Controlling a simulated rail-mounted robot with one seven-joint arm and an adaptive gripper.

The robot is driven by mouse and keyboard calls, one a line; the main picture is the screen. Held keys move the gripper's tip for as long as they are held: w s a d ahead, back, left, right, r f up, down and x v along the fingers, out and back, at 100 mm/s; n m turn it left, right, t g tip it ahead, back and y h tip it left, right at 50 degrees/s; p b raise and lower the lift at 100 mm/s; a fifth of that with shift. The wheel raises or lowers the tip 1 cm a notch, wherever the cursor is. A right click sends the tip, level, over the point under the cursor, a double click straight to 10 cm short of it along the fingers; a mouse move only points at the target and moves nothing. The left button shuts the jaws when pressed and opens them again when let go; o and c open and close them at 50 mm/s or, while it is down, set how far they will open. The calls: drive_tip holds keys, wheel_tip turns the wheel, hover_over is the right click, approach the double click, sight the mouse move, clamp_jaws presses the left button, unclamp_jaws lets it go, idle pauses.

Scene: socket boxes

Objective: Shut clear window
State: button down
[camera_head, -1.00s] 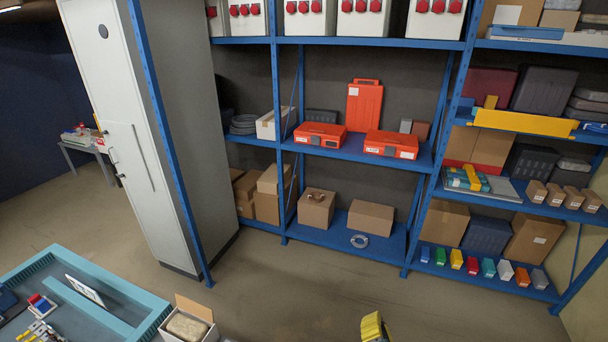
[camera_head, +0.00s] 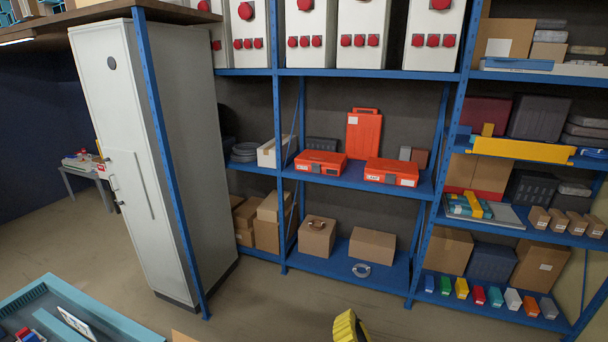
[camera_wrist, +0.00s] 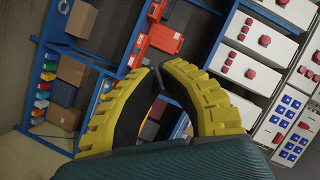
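White socket boxes with red sockets stand on the top shelf in the head view, one of them a tall box (camera_head: 432,40) at the right of the row. The wrist view also shows white boxes with red sockets (camera_wrist: 262,40) and a box with blue sockets (camera_wrist: 286,118) at the right. I cannot make out a clear window on any of them. My gripper (camera_wrist: 158,70) has yellow ribbed fingers, with the tips together and nothing seen between them. In the head view only a yellow part of it (camera_head: 350,327) shows at the bottom edge, well apart from the boxes.
A blue shelf rack (camera_head: 345,178) holds orange cases (camera_head: 390,172), cartons and small coloured bins. A tall grey-white cabinet (camera_head: 118,150) stands at left. A teal workbench (camera_head: 40,300) is at the lower left. The floor before the rack is clear.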

drive_tip(key=s+r+n+t+p, duration=0.1)
drive_tip(key=s+r+n+t, duration=0.2)
drive_tip(key=s+r, duration=0.3)
drive_tip(key=s+a+r+n+t+p, duration=0.1)
drive_tip(key=s+r+n+t, duration=0.2)
drive_tip(key=r, duration=1.4)
drive_tip(key=s+n, duration=0.2)
drive_tip(key=s, duration=0.1)
drive_tip(key=shift+a+h, duration=0.2)
drive_tip(key=shift+h, duration=0.1)
drive_tip(key=c, duration=1.7)
unclamp_jaws()
drive_tip(key=shift+s+d+r+n+t, duration=0.15)
drive_tip(key=shift+n+t, duration=0.25)
drive_tip(key=shift+n, duration=0.4)
drive_tip(key=o, duration=0.3)
drive_tip(key=shift+n, duration=0.3)
drive_tip(key=shift+o, duration=1.4)
